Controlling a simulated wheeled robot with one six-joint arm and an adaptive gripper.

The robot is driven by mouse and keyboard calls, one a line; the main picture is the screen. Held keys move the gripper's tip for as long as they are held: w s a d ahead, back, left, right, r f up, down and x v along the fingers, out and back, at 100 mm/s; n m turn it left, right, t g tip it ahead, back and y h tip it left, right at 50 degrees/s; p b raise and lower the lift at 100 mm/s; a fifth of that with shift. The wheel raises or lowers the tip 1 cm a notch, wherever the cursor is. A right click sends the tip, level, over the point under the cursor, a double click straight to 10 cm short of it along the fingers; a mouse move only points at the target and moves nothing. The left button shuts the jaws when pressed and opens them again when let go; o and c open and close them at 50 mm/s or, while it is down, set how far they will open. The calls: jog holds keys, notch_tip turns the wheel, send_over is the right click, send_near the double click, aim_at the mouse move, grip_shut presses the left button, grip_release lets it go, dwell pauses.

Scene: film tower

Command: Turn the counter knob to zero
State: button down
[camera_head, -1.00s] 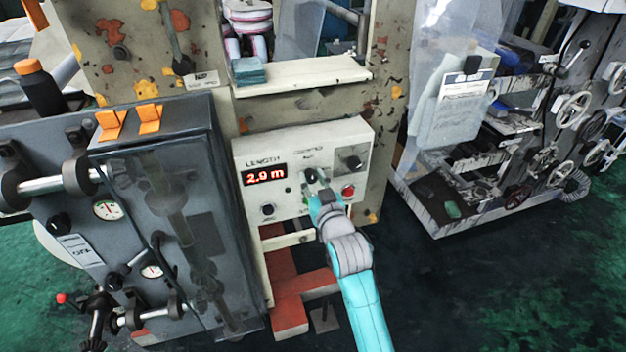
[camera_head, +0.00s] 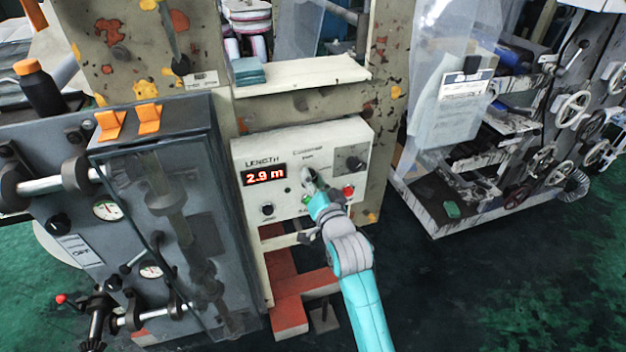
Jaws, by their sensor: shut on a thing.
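The counter panel (camera_head: 272,212) is a cream box on the tower's front. My gripper (camera_head: 309,178) reaches the middle of the panel from below right and is shut on the counter knob (camera_head: 306,172). The fingers cover most of the knob, and its pointer cannot be made out. A red button (camera_head: 348,191) and a dark dial (camera_head: 353,164) sit to the right of my gripper. A small dark knob (camera_head: 267,209) sits at the lower left.
A grey cabinet (camera_head: 200,145) with a clear cover stands close on the left. A machine with handwheels (camera_head: 573,108) stands at right. Dark floor is free at lower right.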

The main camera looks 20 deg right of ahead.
jog(key=m, duration=0.5)
jog(key=shift+d+f+m, duration=0.1)
jog(key=shift+m, duration=0.3)
jog(key=m, duration=0.4)
jog(key=shift+f+m, duration=0.1)
jog(key=shift+m, duration=0.2)
jog(key=c, duration=0.8)
grip_release()
jog(key=s, duration=1.2)
